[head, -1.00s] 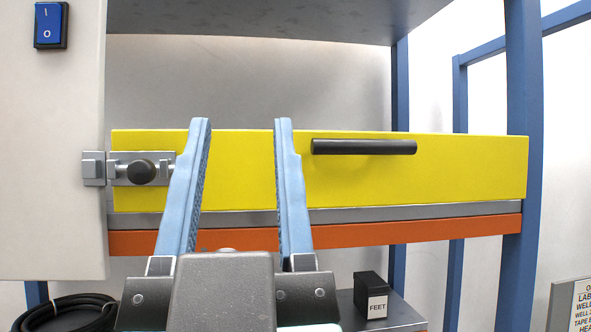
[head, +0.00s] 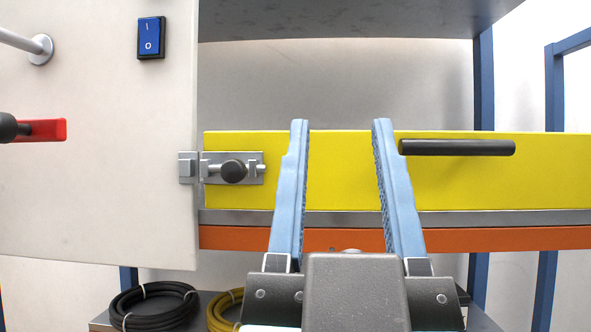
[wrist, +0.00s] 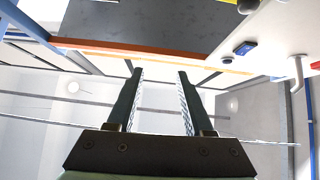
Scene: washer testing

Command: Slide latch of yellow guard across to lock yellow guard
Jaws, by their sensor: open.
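The yellow guard (head: 345,185) stands closed across the opening, with a black bar handle (head: 457,147) on its face. The latch (head: 233,170), a grey plate and bolt with a round black knob, is at the guard's left end. A grey catch block (head: 187,168) sits left of it on the white panel, across a narrow gap. Whether the bolt enters the block is too small to tell. My gripper (head: 341,122) is open and empty in front of the guard, right of the latch. In the wrist view my gripper (wrist: 160,72) shows empty fingers.
The white panel (head: 100,200) at left carries a blue switch (head: 151,38), a red handle (head: 42,130) and a pale bar (head: 25,42). An orange rail (head: 230,237) runs below the guard. Coiled black (head: 150,305) and yellow (head: 222,310) hoses lie low down.

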